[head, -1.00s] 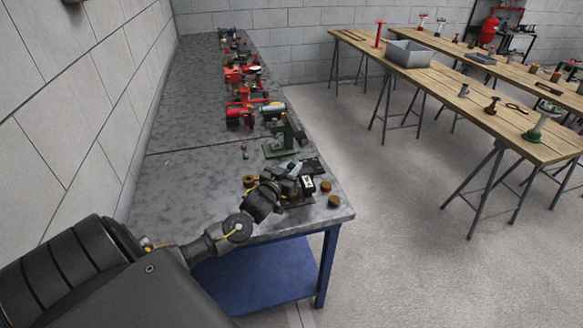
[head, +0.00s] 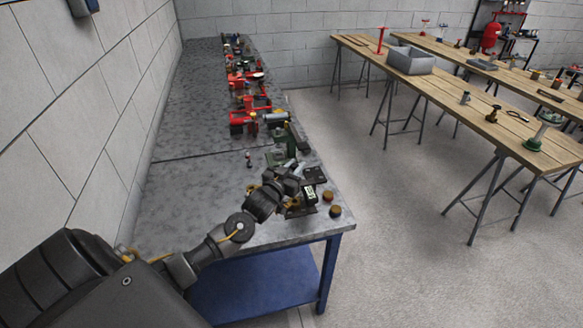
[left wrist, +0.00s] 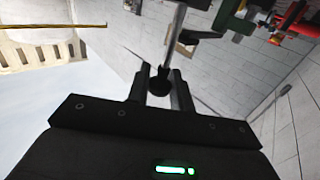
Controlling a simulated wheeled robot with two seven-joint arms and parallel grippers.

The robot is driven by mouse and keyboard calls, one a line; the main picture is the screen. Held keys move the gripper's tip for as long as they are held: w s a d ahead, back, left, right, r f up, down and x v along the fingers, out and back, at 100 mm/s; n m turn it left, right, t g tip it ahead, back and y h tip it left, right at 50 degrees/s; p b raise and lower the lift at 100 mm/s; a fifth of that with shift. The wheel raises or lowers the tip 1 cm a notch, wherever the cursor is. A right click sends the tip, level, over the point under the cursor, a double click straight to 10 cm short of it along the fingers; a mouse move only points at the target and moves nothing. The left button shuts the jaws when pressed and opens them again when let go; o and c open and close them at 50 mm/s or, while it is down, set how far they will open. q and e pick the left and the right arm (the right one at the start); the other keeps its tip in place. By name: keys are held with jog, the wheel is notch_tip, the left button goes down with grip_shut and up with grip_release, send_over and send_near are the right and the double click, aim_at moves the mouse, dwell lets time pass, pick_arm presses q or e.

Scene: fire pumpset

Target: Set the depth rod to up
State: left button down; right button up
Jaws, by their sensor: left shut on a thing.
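In the left wrist view a thin metal rod (left wrist: 175,35), which looks like the depth rod, runs down to a black round knob (left wrist: 159,84) at its end. My left gripper (left wrist: 160,76) has its fingers on either side of that knob and is shut on it. In the head view my left gripper (head: 297,174) is over the near end of the grey bench, just in front of a green machine (head: 291,143). The wrist hides most of the rod and knob there. My right gripper is not in view.
The grey bench (head: 190,130) carries several red and green tools along its right side. A small device with a display (head: 310,195) and round brown pieces (head: 328,196) sit close by the gripper. A wall runs along the left.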

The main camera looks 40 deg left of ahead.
pick_arm(q)
jog(key=shift+r, duration=0.3)
jog(key=c, duration=1.3)
grip_release()
jog(key=shift+o, duration=0.2)
jog(key=shift+f, duration=0.1)
jog(key=shift+s+f, duration=0.1)
jog(key=shift+s, duration=0.25)
jog(key=s+d+b, duration=0.1)
jog(key=s+b, duration=0.2)
jog(key=s, duration=0.7)
